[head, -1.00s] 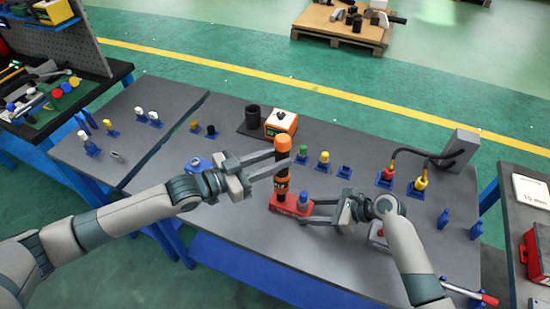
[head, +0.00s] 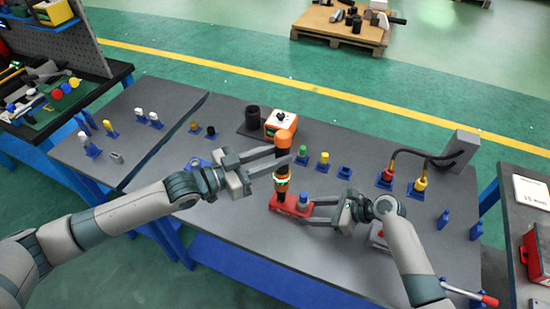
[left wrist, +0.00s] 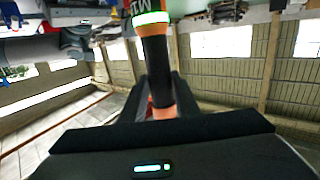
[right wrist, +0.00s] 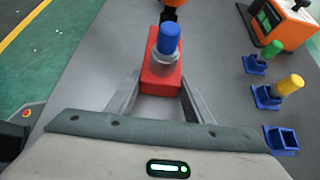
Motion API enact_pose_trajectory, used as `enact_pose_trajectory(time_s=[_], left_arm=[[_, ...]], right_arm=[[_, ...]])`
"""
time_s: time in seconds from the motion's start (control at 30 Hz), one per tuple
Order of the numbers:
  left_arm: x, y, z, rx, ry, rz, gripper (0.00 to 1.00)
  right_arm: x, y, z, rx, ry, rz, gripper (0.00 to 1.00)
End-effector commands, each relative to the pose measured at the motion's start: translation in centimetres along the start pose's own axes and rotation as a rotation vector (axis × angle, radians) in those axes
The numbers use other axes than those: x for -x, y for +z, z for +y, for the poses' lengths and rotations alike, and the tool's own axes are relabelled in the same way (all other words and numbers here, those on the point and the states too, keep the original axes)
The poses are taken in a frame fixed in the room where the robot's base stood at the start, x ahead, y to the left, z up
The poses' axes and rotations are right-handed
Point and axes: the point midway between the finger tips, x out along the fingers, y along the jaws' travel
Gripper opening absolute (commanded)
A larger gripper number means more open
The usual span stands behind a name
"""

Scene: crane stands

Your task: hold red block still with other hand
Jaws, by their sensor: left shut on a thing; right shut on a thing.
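The red block (head: 291,208) lies on the grey table (head: 250,240), with a blue-capped fitting (head: 303,198) on its right end. My right gripper (head: 309,210) is shut on the red block from the right; the right wrist view shows its fingers on both sides of the block (right wrist: 160,78). An orange and black screwdriver-like tool (head: 282,170) stands upright over the block's left end. My left gripper (head: 284,157) is shut on the tool's black shaft, below its orange top. A lit green ring (left wrist: 150,19) shows on the tool. The tool's lower tip is hard to make out.
An orange-and-white box (head: 281,124) and a black cup (head: 252,117) stand behind the tool. Blue holders with green (head: 302,152) and yellow (head: 323,158) caps stand to the right. The front table area is mostly clear.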

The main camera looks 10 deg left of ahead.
Motion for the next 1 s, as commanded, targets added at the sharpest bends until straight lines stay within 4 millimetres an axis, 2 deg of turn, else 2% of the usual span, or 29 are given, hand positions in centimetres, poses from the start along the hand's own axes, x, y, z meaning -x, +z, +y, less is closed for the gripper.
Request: enact_pose_trajectory(time_s=[0.03, 0.6, 1.0], left_arm=[[0.0, -0.6, 0.0, -0.002, 0.000, 0.007, 0.00], [0.2, -3.5, 0.0, -0.003, 0.001, 0.007, 0.00], [0.2, -4.0, 0.0, -0.003, 0.001, 0.007, 0.00]], right_arm=[[0.0, 0.1, 0.0, 0.001, -0.001, -0.001, 0.16], [0.0, 0.1, 0.0, 0.000, -0.001, -0.001, 0.16], [0.0, 0.1, 0.0, 0.000, -0.001, -0.001, 0.16]])
